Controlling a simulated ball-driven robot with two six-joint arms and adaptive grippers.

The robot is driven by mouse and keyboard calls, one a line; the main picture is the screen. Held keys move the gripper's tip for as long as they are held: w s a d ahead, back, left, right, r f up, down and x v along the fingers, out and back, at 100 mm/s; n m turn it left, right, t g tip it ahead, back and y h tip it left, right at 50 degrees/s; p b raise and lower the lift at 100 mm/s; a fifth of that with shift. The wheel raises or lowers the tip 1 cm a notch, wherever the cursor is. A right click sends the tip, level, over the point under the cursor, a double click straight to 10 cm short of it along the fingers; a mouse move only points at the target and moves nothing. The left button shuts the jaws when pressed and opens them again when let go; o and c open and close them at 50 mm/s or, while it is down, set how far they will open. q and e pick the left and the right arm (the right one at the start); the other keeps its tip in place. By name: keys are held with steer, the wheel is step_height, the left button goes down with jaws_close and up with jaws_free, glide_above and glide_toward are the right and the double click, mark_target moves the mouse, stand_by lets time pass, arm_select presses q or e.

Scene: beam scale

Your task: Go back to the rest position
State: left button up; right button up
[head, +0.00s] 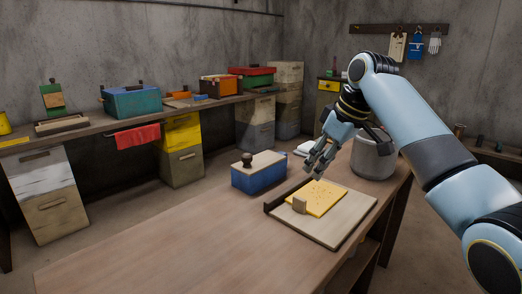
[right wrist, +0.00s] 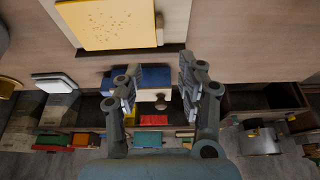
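My right gripper (head: 318,160) hangs in the air above the far edge of a pale board (head: 348,222) on the wooden table. In the right wrist view its two fingers (right wrist: 158,72) stand apart with nothing held between them. A yellow slab with small dark spots (head: 318,196) lies on the board, below and in front of the gripper; it also shows in the right wrist view (right wrist: 105,22). My left gripper is not in view.
A blue box (head: 258,180) with a pale lid and dark knob stands left of the board. A grey metal pot (head: 372,160) stands just right of the gripper. The near left of the table (head: 160,238) is clear. A cluttered bench (head: 95,128) runs along the back wall.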

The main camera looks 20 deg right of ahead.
steer(key=shift+m+h, duration=0.4)
steer(key=shift+m, duration=0.1)
steer(key=s+f, duration=0.5)
steer(key=s+a+f, duration=0.1)
steer(key=s+f, duration=0.1)
steer(key=s, duration=0.1)
steer(key=shift+s+f, duration=0.15)
steer(key=shift+f, duration=0.2)
steer(key=s+f+m+h, duration=0.1)
steer(key=s+f+m, duration=0.1)
steer(key=s, duration=1.2)
steer(key=s+f+m+h, duration=0.1)
steer(key=s+m, duration=0.1)
steer(key=s, duration=1.2)
step_height(320, 180, down, 27)
steer(key=s+d+g, duration=0.2)
steer(key=s+f+g, duration=0.1)
steer(key=s+f, duration=1.4)
steer(key=s, duration=0.3)
steer(key=shift+s+d+f+m, duration=0.15)
steer(key=shift+s+d+m, duration=0.05)
steer(key=shift+d+m, duration=0.15)
